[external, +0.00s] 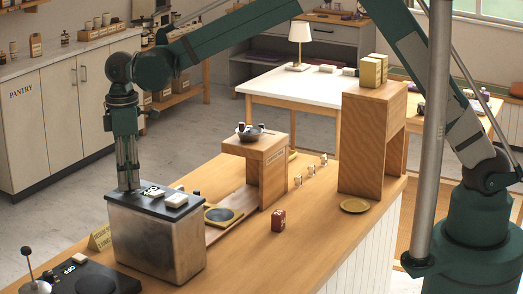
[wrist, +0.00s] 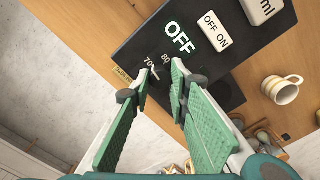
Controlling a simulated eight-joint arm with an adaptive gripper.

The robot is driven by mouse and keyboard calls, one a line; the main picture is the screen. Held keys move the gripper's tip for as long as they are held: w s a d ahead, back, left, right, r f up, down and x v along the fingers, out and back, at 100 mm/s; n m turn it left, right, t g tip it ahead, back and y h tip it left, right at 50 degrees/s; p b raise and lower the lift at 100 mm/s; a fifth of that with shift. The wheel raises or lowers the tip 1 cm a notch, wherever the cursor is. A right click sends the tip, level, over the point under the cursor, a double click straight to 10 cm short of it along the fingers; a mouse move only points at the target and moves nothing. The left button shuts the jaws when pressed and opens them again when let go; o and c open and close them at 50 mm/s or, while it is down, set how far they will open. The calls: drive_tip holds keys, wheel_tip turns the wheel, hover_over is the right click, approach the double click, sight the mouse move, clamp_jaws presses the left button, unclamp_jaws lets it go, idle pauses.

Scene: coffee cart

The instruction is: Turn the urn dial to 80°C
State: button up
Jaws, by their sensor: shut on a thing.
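The urn (external: 155,240) is a brushed-metal box with a dark top, on the near left of the counter. My gripper (external: 130,189) points straight down at the left part of that top. In the wrist view, my gripper (wrist: 162,72) has its green fingers on either side of the small dial (wrist: 153,71), shut on it. The dial is mostly hidden, with only a pale pointer-like piece showing near the marks 70 and 80. The lit display (wrist: 180,38) reads OFF. Beside it are a white OFF ON switch (wrist: 215,31) and a white ml button (wrist: 262,8).
A dark panel (external: 70,275) with a ball-topped lever stands left of the urn, near a yellow sign (external: 100,238). A striped mug (wrist: 282,90) shows in the wrist view.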

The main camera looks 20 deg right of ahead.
drive_tip(key=m+b, duration=0.2)
drive_tip(key=m, duration=0.3)
drive_tip(key=m+b, duration=0.1)
drive_tip(key=m, duration=0.4)
drive_tip(key=shift+w, duration=0.1)
idle(0.3)
drive_tip(key=o, duration=0.9)
drive_tip(key=shift+r, duration=0.1)
wheel_tip(320, 180, up, 12)
idle(0.5)
